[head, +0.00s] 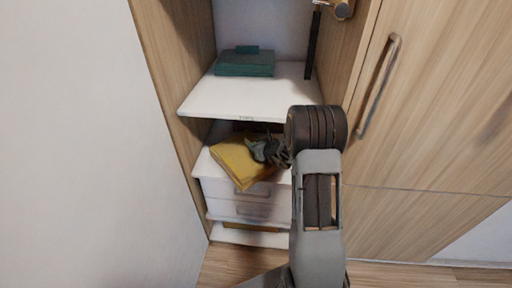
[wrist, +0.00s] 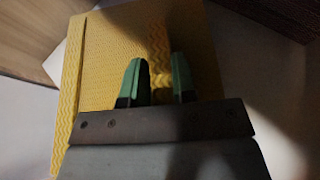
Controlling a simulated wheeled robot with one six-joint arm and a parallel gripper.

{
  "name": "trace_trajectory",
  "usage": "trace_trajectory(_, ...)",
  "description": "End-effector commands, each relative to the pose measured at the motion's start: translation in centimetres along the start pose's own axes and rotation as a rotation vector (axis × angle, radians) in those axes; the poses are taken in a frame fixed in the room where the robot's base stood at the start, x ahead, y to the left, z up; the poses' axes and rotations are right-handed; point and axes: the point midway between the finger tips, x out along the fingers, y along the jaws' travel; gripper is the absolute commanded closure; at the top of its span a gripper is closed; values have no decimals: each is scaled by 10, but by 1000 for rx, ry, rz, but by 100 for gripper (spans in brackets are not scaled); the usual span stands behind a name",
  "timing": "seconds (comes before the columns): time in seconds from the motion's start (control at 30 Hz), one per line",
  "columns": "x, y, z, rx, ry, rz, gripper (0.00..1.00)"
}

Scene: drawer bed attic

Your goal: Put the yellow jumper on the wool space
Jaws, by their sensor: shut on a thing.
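The yellow jumper (head: 238,162) is a folded, flat bundle at the white middle shelf level in the open wardrobe, tilted, with its near corner sticking out past the front edge. My gripper (head: 270,150) is shut on its right side. In the wrist view the jumper (wrist: 110,60) fills the middle with its knitted pattern, and the green fingertips of my gripper (wrist: 155,80) lie against it. I cannot tell whether the jumper rests on the surface below. Which place is the wool space I cannot make out; a small label on the upper shelf edge is unreadable.
White drawers (head: 245,198) are below the jumper. A closed wooden door (head: 430,120) with a handle (head: 378,85) stands at right. A dark item hangs at the upper right.

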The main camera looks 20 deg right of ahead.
Motion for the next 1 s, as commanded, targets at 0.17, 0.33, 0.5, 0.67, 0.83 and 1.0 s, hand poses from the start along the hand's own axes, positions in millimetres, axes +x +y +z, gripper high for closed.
trace_trajectory(0.17, 0, 0, 2, -1, -4, -1, 100)
trace_trajectory(0.33, 1, 0, -1, -1, -4, 0, 100)
trace_trajectory(0.5, 1, 0, -1, -1, -1, 0, 64)
trace_trajectory(0.67, 1, 0, -1, -1, -1, 0, 49)
trace_trajectory(0.83, 1, 0, -1, -1, -1, 0, 49)
trace_trajectory(1.0, -3, 0, 3, -1, -1, -1, 49)
